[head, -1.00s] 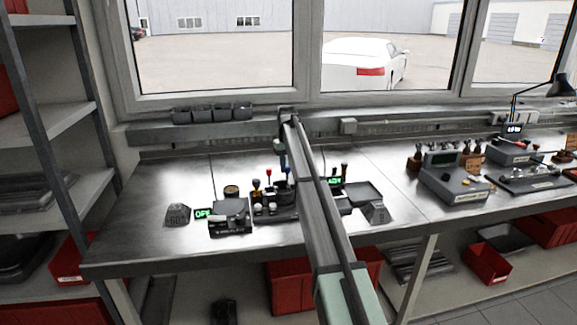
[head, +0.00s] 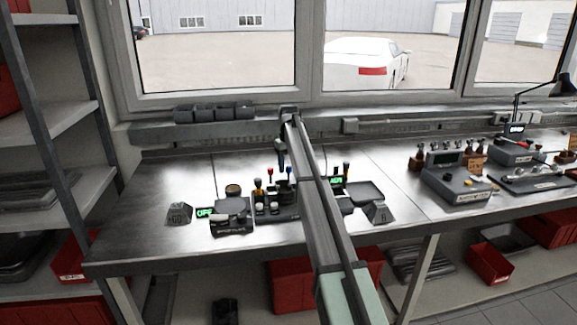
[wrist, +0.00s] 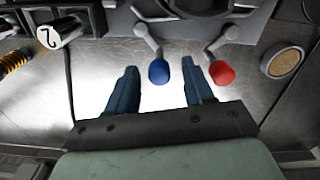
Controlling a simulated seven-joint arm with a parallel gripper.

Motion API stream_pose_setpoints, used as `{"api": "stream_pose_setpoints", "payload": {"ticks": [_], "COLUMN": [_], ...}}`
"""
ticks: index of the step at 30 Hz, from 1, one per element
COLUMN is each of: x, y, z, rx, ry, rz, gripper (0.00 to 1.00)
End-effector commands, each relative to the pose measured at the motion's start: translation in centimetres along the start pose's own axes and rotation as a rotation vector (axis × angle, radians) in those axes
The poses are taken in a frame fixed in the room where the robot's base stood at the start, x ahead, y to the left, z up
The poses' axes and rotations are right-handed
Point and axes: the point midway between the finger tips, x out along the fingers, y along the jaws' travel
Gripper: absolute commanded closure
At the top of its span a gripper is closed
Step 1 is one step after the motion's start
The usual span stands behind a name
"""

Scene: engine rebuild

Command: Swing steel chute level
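A small bench station carries levers with a red knob (head: 270,175) and a blue knob (head: 289,170). In the wrist view the blue knob (wrist: 158,71) lies in line with the gap between my fingertips, and the red knob (wrist: 221,73) is just right of the right finger. Both knobs sit on bent grey metal arms. My gripper (wrist: 160,72) is open, with its two dark blue fingers apart and nothing clearly held. In the head view my gripper (head: 281,160) hangs above the station. I cannot make out which part is the steel chute; my arm hides part of the station.
A green-lit display (head: 205,212) stands at the left, beside a grey weight-shaped block (head: 179,214). A shallow dark tray (head: 365,191) and another block (head: 379,212) are at the right. A white numbered knob (wrist: 62,33) is near the left finger. The bench's left end is clear.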

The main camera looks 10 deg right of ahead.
Motion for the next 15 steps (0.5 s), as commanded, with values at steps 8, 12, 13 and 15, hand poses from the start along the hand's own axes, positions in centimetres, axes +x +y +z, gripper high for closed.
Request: {"api": "stream_pose_setpoints", "payload": {"ticks": [8,12,13,15], "x": [-0.2,-1.4,-1.8,-2.9], "y": [0.0,0.0,0.1,0.1], "z": [0.0,-0.1,-0.1,-0.1], "rx": [0.001,0.001,0.001,0.001], "ry": [0.0,0.001,0.001,0.002], "rz": [0.0,0.0,0.0,0.001], "gripper": [0.48,0.48,0.48,0.48]}}
